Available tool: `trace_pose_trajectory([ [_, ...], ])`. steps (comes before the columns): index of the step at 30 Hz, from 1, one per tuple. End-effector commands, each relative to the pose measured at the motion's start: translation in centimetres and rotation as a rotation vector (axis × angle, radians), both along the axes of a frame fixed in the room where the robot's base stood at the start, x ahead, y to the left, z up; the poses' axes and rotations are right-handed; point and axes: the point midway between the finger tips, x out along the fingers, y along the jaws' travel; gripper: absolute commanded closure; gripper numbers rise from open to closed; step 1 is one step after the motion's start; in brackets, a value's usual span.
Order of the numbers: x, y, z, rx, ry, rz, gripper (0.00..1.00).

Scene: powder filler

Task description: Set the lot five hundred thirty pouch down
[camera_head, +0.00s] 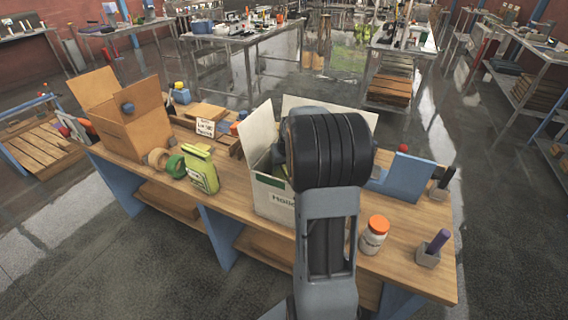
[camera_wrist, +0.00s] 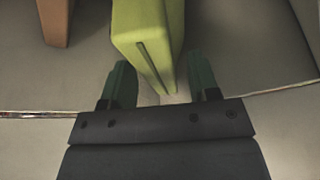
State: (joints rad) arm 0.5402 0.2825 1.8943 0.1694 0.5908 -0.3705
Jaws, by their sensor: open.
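In the wrist view, a lime-green pouch (camera_wrist: 148,35) stands between and just beyond the two dark fingers of my gripper (camera_wrist: 160,63). The fingers are apart, with a gap on each side of the pouch. The surroundings there are pale box walls and floor. In the head view, my arm covers my gripper and much of the white open box (camera_head: 268,197); a bit of green shows inside it. Another yellow-green pouch (camera_head: 201,171) stands on the table left of the box. I cannot read a lot number on either pouch.
An orange-brown item (camera_wrist: 55,22) is at upper left in the wrist view. On the table (camera_head: 215,214) are a cardboard box (camera_head: 132,125), tape rolls (camera_head: 175,166), an orange-capped jar (camera_head: 373,238), a purple marker in a holder (camera_head: 438,241) and a blue stand (camera_head: 408,178).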

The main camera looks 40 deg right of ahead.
Motion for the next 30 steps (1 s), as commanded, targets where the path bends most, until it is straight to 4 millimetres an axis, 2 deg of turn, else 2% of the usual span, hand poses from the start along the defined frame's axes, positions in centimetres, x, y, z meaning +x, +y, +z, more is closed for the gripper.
trace_pose_trajectory([
  [12, -2.7, 0.8, 7.1, -0.002, -0.005, 0.000, 0.45],
  [21, -4.1, 1.6, 10.3, -0.001, -0.002, 0.004, 0.45],
  [23, -4.4, 3.0, 10.7, -0.001, -0.001, 0.020, 0.45],
  [25, -5.3, 5.9, 11.0, 0.001, 0.003, 0.052, 0.45],
  [30, -9.6, 15.0, 10.5, 0.004, 0.017, 0.160, 0.45],
])
